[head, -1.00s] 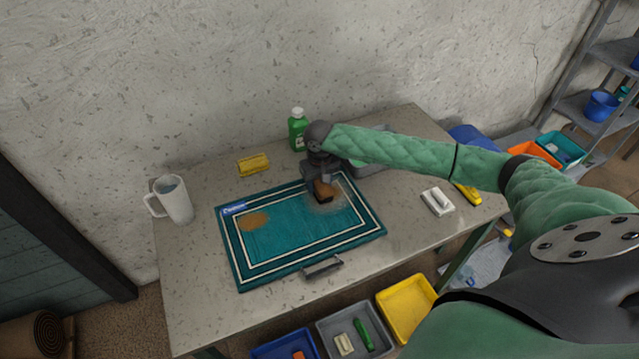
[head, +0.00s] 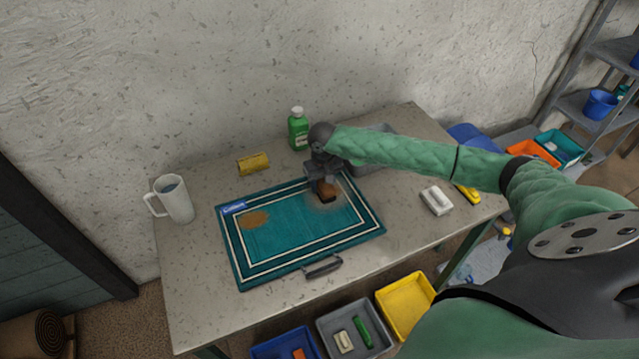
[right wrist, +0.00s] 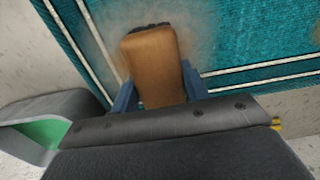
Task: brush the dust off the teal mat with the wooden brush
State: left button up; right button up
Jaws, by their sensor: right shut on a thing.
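The teal mat (head: 290,240) with white border lines lies on the table. A brown dust patch (head: 254,219) is on its left part, and a paler greyish dust smear (head: 326,207) is on its right part around the brush. My right gripper (head: 322,178) is shut on the wooden brush (head: 327,190), bristles down at the mat's upper right. In the right wrist view the brush's wooden body (right wrist: 152,65) sits between blue fingers, with dark bristles at its far end over the greyish dust. My left gripper is not in view.
On the table (head: 190,290) stand a white pitcher (head: 174,199), a yellow sponge (head: 253,164), a green bottle (head: 298,129), a grey tray (head: 372,160) and a white block-like brush (head: 436,200). A dark-handled tool (head: 323,267) lies at the mat's front edge. Bins (head: 405,305) sit below.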

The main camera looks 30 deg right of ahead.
aim_at(342, 185)
jog(key=shift+s+d+r+p, duration=0.15)
jog(key=shift+d+p, duration=0.3)
jog(key=shift+d, duration=0.8)
jog(key=shift+s+d+f+p, duration=0.15)
jog(key=shift+d+p, duration=0.25)
jog(key=shift+d, duration=0.75)
jog(key=shift+w+d+f+p, duration=0.1)
jog(key=shift+d+p, duration=0.25)
jog(key=shift+d, duration=0.75)
jog(key=shift+s+a+p, duration=0.1)
jog(key=shift+a+p, duration=0.45)
jog(key=shift+a, duration=1.45)
jog(key=shift+w+a, duration=0.2)
jog(key=shift+a, duration=2)
jog(key=shift+d+r, duration=0.15)
jog(key=shift+d, duration=2.15)
jog(key=shift+s+d, duration=0.15)
jog(key=shift+d, duration=1.7)
jog(key=shift+w+a, duration=0.15)
jog(key=shift+a, duration=1.9)
jog(key=shift+w+a, duration=0.1)
jog(key=shift+a, duration=1.95)
jog(key=shift+s+d+f, duration=0.1)
jog(key=shift+d+f, duration=0.05)
jog(key=shift+d, duration=0.95)
jog(key=shift+s+d+f, duration=0.1)
jog(key=shift+d+f, duration=0.05)
jog(key=shift+d, duration=0.95)
